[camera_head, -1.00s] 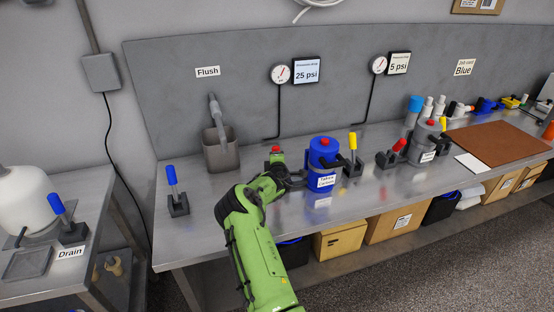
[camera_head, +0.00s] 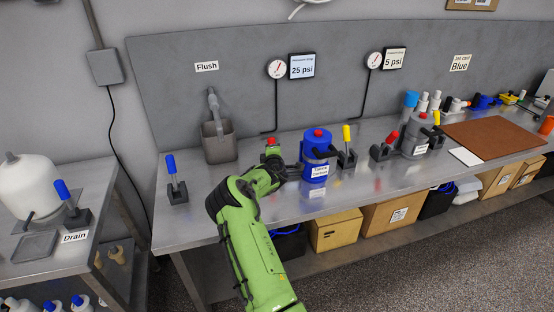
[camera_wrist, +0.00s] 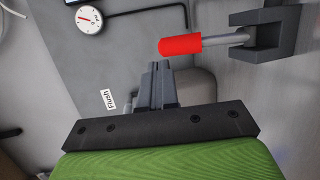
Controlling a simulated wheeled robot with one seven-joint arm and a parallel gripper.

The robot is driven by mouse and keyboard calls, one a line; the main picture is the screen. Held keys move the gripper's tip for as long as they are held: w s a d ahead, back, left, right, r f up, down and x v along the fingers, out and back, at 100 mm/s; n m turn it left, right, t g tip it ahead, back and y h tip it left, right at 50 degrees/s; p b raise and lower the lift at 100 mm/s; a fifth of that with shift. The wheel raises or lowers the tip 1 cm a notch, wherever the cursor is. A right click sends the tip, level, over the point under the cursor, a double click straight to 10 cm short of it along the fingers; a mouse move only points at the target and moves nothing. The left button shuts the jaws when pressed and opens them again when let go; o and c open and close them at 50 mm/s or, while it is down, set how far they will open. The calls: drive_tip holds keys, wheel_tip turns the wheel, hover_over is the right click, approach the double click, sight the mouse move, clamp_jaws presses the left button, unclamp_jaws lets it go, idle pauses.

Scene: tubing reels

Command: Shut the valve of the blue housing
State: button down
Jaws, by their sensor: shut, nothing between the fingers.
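The blue housing (camera_head: 317,158) stands on the bench with a red button on its lid and a white label. A valve with an upright red handle (camera_head: 271,142) is at its left, its lower part hidden behind my arm; the handle also shows close up in the wrist view (camera_wrist: 180,46). A valve with an upright yellow handle (camera_head: 347,133) is at its right. My gripper (camera_wrist: 161,66) is shut and empty, its fingertips just beside the red handle, with a small gap seeming to remain. The head view does not show the fingertips clearly.
A grey housing (camera_head: 416,137) with red and yellow valve handles stands further right. A blue-handled valve (camera_head: 173,164) and a grey cup (camera_head: 219,147) under the Flush sign are to the left. Two gauges hang on the back panel. The front bench edge is mostly clear.

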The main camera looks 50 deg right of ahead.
drive_tip(key=w+r+v, duration=0.1)
drive_tip(key=v, duration=0.6)
drive_tip(key=shift+a, duration=0.4)
drive_tip(key=shift+s+r, duration=0.1)
drive_tip(key=shift+r, duration=0.05)
